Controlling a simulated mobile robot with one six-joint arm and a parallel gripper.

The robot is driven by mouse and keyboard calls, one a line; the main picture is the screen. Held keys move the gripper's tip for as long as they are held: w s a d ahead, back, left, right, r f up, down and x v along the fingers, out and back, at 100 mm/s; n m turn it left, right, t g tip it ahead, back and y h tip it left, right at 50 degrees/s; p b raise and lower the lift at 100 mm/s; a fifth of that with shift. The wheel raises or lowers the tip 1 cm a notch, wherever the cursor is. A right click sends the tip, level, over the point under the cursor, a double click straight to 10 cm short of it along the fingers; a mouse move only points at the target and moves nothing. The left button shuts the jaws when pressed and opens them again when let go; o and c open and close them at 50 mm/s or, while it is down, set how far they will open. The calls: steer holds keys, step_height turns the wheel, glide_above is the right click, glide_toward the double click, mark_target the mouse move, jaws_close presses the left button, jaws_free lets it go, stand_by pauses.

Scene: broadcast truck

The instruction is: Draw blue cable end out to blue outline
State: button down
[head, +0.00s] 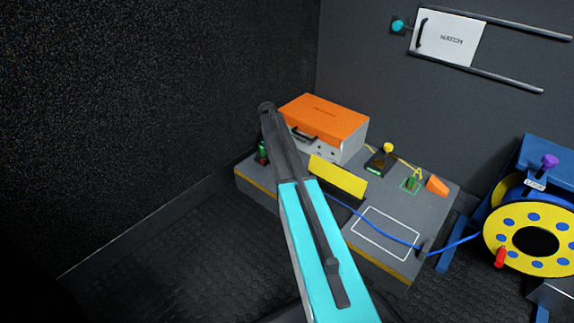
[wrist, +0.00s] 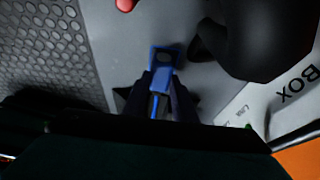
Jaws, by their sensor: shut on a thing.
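In the head view the blue cable (head: 385,229) runs from the reel at the right, past a small dark guide (head: 422,247) and over the grey bench, and goes out of sight behind my arm. My arm hides the gripper and cable end there.
The bench (head: 414,219) carries an orange-topped box (head: 322,118), a yellow panel (head: 338,179), a white outline (head: 375,251), a green plug (head: 411,183) and an orange wedge (head: 437,186). A yellow reel (head: 496,239) stands at the right. The floor at the left is clear.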

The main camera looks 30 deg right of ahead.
steer(key=shift+f, duration=0.1)
stand_by(0.3)
steer(key=c, duration=1.4)
jaws_free()
steer(key=shift+p+v, duration=1.25)
steer(key=shift+v, duration=0.2)
steer(key=v, duration=0.2)
steer(key=shift+a+r, duration=0.15)
steer(key=shift+r, duration=0.1)
steer(key=shift+w+r+b, duration=0.15)
steer(key=shift+b, duration=0.5)
steer(key=shift+v, duration=0.85)
